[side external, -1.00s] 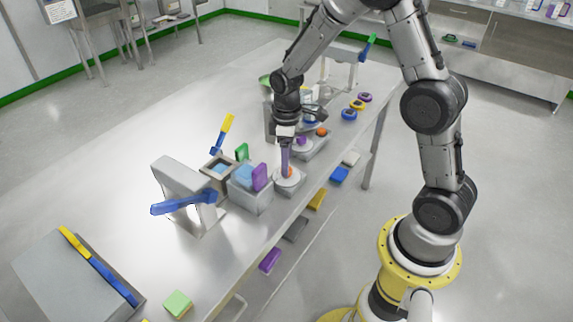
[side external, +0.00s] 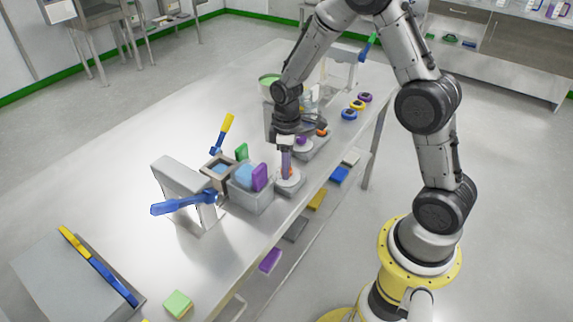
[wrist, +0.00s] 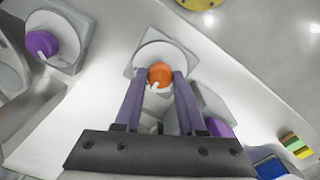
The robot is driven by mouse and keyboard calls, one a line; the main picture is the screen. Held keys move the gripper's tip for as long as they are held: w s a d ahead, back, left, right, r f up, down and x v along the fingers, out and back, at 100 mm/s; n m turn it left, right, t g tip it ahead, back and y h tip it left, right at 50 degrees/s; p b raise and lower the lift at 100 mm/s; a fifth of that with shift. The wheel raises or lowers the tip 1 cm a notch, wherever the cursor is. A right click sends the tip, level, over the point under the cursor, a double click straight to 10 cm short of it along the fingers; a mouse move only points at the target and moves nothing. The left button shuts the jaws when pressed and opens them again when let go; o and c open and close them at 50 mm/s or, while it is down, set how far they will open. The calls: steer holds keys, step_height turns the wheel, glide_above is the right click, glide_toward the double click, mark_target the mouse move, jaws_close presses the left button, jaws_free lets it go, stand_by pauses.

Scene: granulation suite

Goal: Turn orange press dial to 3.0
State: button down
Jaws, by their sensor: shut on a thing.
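The orange press dial (wrist: 161,74) is a round orange knob with a white pointer, on a white disc (wrist: 150,53) over a grey square base. In the wrist view its pointer points down and slightly left. My gripper (wrist: 163,77) has its two purple fingers on either side of the knob, shut on it. In the side view my gripper (side external: 286,170) reaches down onto the dial from above, and the fingers and knob overlap there, so the knob is mostly hidden. Scale marks on the disc are too small to read.
A purple dial (wrist: 52,40) sits left of the orange one in the wrist view. A grey bin (side external: 250,197) with blue and purple blocks stands close beside my gripper. A press with a blue lever (side external: 183,203) stands further left. Coloured rings (side external: 357,104) lie near the table's edge.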

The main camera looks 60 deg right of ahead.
steer(key=shift+m, duration=0.4)
steer(key=m, duration=0.5)
steer(key=shift+m, duration=0.4)
steer(key=m, duration=0.5)
steer(key=shift+r+m, duration=0.1)
steer(key=shift+m, duration=0.2)
steer(key=c, duration=0.5)
jaws_free()
step_height(320, 180, up, 14)
stand_by(0.3)
